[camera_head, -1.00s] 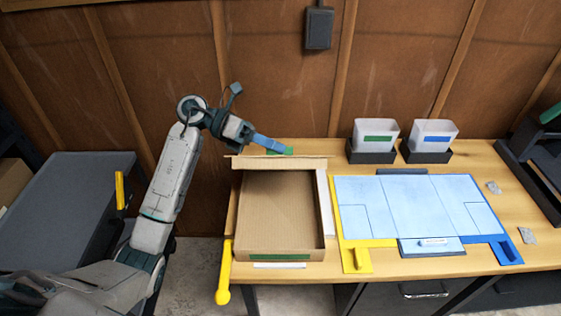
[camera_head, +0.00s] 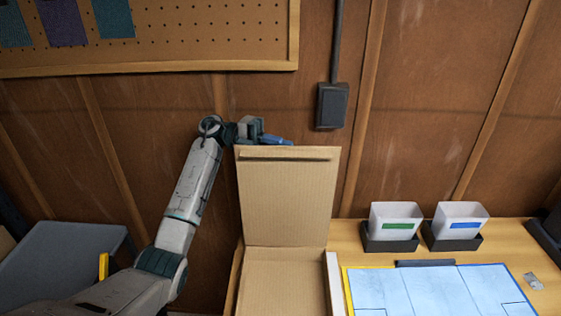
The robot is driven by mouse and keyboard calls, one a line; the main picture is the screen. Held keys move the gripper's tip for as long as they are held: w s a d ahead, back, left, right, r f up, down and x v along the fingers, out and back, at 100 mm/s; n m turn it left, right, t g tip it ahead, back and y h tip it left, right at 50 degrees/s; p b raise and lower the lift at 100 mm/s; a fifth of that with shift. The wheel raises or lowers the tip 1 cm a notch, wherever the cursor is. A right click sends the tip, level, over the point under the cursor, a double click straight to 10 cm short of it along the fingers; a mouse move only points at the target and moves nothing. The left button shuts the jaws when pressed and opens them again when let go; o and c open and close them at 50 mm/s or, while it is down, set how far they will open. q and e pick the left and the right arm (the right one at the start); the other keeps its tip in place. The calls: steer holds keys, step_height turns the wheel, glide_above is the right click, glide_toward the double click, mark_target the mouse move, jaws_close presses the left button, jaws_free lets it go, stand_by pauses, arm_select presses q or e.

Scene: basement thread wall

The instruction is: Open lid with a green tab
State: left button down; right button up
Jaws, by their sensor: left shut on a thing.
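The cardboard lid (camera_head: 290,200) stands raised at the back of the open cardboard box (camera_head: 283,285), its broad inner face toward me. A dark slot or strip runs across the lid near its top edge. The green tab is hidden now. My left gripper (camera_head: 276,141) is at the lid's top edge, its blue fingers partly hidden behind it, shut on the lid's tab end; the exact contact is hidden. The box's front is below the picture. My right gripper is not in view.
White bins with a green label (camera_head: 395,222) and a blue label (camera_head: 458,222) stand in black holders on the wooden table (camera_head: 350,238). A light blue mat (camera_head: 430,292) lies at the lower right. A pegboard (camera_head: 210,40) and black wall box (camera_head: 331,106) are behind.

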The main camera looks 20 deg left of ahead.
arm_select(q)
steer(key=w, duration=0.2)
steer(key=shift+w+a+f+n+b, duration=0.2)
steer(key=shift+w+a+n+b, duration=0.1)
steer(key=shift+w+a+n, duration=0.1)
steer(key=c, duration=1.5)
jaws_free()
